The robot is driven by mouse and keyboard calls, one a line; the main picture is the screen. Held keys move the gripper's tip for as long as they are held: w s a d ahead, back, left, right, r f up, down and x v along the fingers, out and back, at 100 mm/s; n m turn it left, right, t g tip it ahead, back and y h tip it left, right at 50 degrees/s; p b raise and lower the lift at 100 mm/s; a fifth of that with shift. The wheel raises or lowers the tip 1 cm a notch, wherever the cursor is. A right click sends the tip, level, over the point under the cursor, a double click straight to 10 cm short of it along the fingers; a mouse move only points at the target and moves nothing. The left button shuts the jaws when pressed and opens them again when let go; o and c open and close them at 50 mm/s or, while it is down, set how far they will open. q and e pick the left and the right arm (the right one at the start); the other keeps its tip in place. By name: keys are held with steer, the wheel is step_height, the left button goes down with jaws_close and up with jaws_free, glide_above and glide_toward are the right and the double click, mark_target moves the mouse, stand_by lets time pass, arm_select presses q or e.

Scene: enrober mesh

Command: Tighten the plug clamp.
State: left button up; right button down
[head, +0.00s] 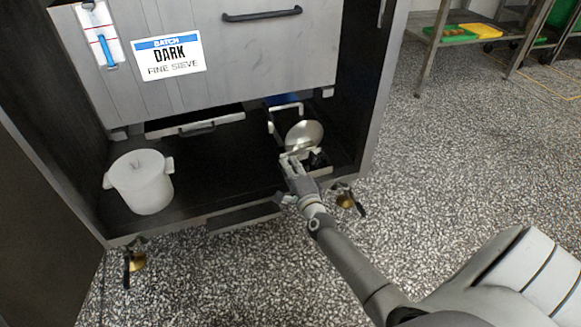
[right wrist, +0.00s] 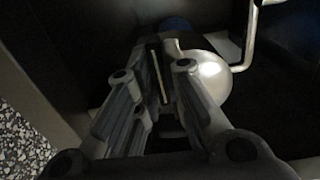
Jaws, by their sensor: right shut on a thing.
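The plug clamp appears to be the small fitting on the dark cabinet floor, at my right gripper (head: 296,160). A round shiny metal disc (head: 304,135) stands just behind the fingers and shows in the right wrist view (right wrist: 208,78). In the right wrist view, a thin pale upright bar (right wrist: 158,72) lies between the fingers and looks like part of the clamp. My right gripper is shut on it. The fingers hide most of the clamp, so I cannot tell how tight it is. My left gripper is not in view.
A grey panel labelled "DARK FINE SIEVE" (head: 172,54) hangs above. A bent metal rod handle (right wrist: 250,40) rises beside the disc. The cabinet's right wall (head: 378,90) is close. The speckled floor in front is clear.

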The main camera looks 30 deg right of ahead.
steer(key=shift+w+d+r, duration=0.15)
steer(key=shift+d+r, duration=0.15)
steer(key=shift+d, duration=0.05)
steer(key=c, duration=1.7)
jaws_free()
steer(key=shift+o, duration=0.9)
steer(key=shift+f, duration=0.15)
steer(key=shift+a+f, duration=0.1)
steer(key=shift+a, duration=0.05)
steer(key=v, duration=1.2)
